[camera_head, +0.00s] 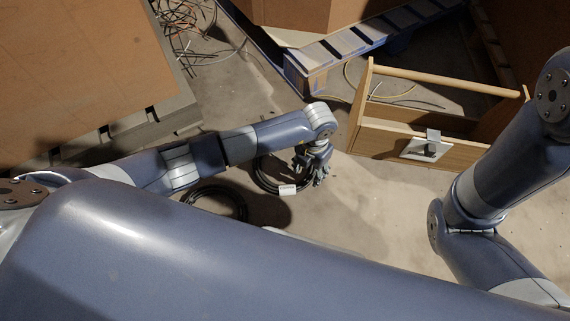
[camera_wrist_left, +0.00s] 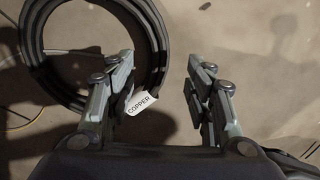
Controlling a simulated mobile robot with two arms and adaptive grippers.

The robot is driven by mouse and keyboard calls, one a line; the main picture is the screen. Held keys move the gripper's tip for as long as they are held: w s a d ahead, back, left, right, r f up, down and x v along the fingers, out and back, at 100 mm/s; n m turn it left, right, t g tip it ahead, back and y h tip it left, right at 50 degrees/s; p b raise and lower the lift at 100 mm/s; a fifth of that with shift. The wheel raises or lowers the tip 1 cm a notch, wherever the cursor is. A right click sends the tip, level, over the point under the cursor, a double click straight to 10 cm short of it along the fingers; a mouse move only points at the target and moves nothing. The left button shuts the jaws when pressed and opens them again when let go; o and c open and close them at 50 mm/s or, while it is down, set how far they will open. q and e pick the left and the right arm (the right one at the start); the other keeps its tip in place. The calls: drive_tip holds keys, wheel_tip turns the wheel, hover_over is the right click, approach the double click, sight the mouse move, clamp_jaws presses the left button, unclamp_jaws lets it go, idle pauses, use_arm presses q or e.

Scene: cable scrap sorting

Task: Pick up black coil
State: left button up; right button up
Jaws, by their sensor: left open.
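A black coil (camera_head: 263,183) with a white tag lies on the floor under my left gripper (camera_head: 318,170). The left wrist view shows this coil (camera_wrist_left: 154,35) at the upper left, and its tag (camera_wrist_left: 140,102) reads COPPER. My left gripper (camera_wrist_left: 160,95) is open and empty. In that view its left finger overlaps the coil's lower right part and its right finger is over bare floor. A second black coil (camera_head: 238,200) lies to the left, partly hidden by my arm. My right gripper is not in view.
A wooden tote with a handle (camera_head: 440,80) and a metal label plate stands at the right. A pallet (camera_head: 340,50) with a box is at the back. Loose wires (camera_head: 185,22) lie at the upper left. Floor below the tote (camera_head: 385,195) is clear.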

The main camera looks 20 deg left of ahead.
sight(307, 178)
use_arm(q)
drive_tip(key=shift+s+a+f+b, duration=0.15)
drive_tip(key=shift+f+b, duration=2.3)
drive_tip(key=shift+f, duration=0.15)
drive_tip(key=shift+r, duration=0.1)
drive_tip(key=shift+c, duration=0.5)
clamp_jaws()
